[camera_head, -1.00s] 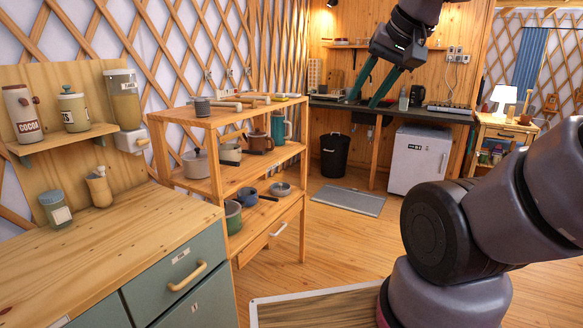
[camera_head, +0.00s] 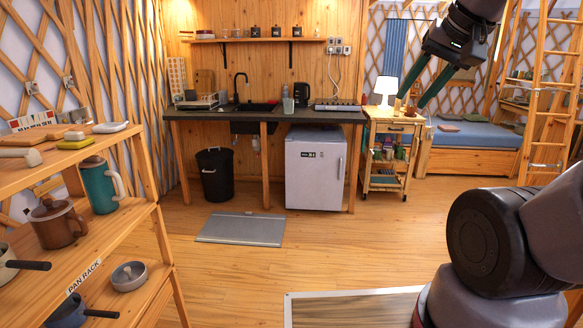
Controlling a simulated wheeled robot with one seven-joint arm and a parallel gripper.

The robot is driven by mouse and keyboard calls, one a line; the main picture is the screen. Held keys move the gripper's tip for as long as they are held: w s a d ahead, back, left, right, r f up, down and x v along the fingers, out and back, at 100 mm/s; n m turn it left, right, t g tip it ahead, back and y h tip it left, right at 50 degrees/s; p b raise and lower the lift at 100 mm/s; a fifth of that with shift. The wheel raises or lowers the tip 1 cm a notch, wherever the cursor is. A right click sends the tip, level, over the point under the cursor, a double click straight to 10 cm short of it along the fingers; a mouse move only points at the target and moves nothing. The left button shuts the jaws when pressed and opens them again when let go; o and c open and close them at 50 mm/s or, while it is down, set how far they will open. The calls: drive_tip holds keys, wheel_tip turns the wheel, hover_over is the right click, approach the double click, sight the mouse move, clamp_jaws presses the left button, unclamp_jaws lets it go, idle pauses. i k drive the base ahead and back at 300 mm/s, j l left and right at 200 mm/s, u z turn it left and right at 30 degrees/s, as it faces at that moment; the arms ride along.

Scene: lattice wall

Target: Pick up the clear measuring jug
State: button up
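I cannot make out a clear measuring jug with certainty. A small pale, see-through-looking vessel (camera_head: 288,104) stands on the dark counter (camera_head: 215,115) beside the sink, too small to tell what it is. My gripper (camera_head: 411,102) is raised in the upper right, its two green fingers pointing down and apart with nothing between them. In the picture it overlaps the lamp and the small wooden cart, well in front of them.
A wooden pan rack (camera_head: 140,222) with a teal pitcher (camera_head: 99,186) and a brown pot (camera_head: 57,223) stands close at left. A black bin (camera_head: 215,175) and white fridge (camera_head: 315,170) are under the counter. A grey mat (camera_head: 241,229) lies on open floor.

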sight(289, 103)
drive_tip(key=i+l, duration=0.1)
drive_tip(key=i, duration=4.05)
drive_tip(key=i+u, duration=0.2)
drive_tip(key=i, duration=0.25)
drive_tip(key=i+l+u, duration=0.15)
drive_tip(key=i, duration=0.3)
